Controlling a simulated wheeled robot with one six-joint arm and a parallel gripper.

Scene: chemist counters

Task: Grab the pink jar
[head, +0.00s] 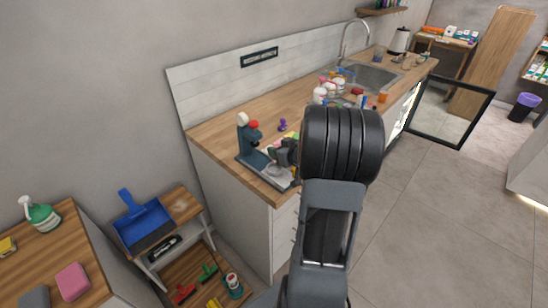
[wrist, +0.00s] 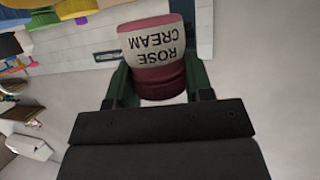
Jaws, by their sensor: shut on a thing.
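The pink jar (wrist: 160,84) is in the wrist view, with a pale label reading "ROSE CREAM" that shows upside down. My gripper (wrist: 157,72) has its green fingers on both sides of the jar and is shut on it. The jar's far end points towards the top of the wrist view. In the head view my arm reaches over the wooden counter (head: 222,128), and its dark wrist hides the jar and the fingers.
A blue-grey microscope-like device (head: 250,143) stands at the counter's near end. Several small coloured items stand by the sink (head: 372,77). A blue dustpan (head: 140,220) lies on a low shelf unit at left.

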